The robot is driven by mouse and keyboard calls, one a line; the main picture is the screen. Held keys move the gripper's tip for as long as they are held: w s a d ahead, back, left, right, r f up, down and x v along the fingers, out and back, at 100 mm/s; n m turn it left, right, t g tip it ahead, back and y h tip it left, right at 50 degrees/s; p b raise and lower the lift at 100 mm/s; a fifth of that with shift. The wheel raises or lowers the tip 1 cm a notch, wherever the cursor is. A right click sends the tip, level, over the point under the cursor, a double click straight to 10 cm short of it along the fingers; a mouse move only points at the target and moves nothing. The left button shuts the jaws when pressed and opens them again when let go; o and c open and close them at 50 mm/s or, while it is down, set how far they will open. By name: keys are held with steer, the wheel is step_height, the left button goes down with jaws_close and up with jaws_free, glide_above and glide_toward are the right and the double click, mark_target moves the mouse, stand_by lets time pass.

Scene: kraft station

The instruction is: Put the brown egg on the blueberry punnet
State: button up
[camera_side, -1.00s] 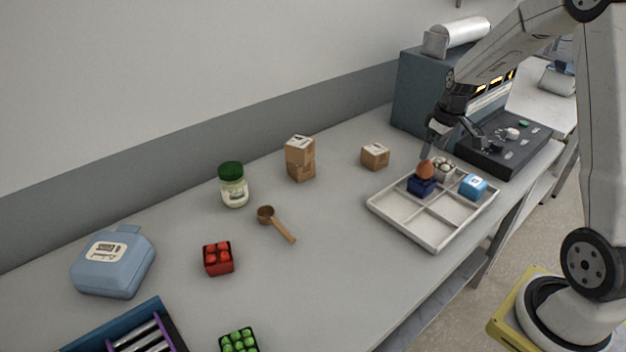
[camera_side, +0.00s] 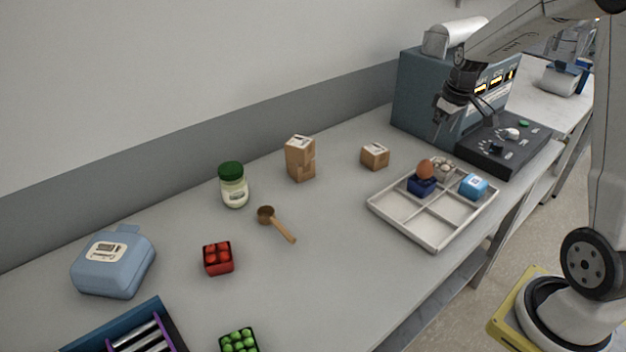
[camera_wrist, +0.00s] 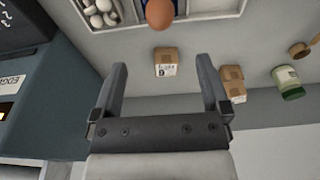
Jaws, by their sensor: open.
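The brown egg (camera_side: 426,168) sits on top of the dark blue blueberry punnet (camera_side: 421,186), in the back left compartment of the white divided tray (camera_side: 437,243). The egg also shows at the top of the wrist view (camera_wrist: 160,13), with a bit of the blue punnet (camera_wrist: 145,3) behind it. My gripper (camera_side: 455,117) is open and empty, raised above the back of the tray and apart from the egg. Its two spread fingers show in the wrist view (camera_wrist: 163,80) with nothing between them.
The tray also holds pale eggs or balls (camera_side: 444,168) and a light blue box (camera_side: 473,187). A teal machine (camera_side: 420,100) with a black panel (camera_side: 500,150) stands behind. Cardboard boxes (camera_side: 375,156), a jar (camera_side: 233,186), a scoop (camera_side: 275,221) and a red punnet (camera_side: 218,259) stand to the left.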

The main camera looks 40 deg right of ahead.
steer(key=s+a+f, duration=0.1)
steer(key=s+a, duration=0.2)
steer(key=a, duration=0.4)
steer(key=s+a+f, duration=0.2)
steer(key=s+a, duration=0.1)
steer(key=a, duration=0.5)
steer(key=s+a+f, duration=0.2)
steer(key=s+a, duration=0.2)
steer(key=a, duration=0.4)
steer(key=shift+a+f+t, duration=0.25)
steer(key=shift+t, duration=0.15)
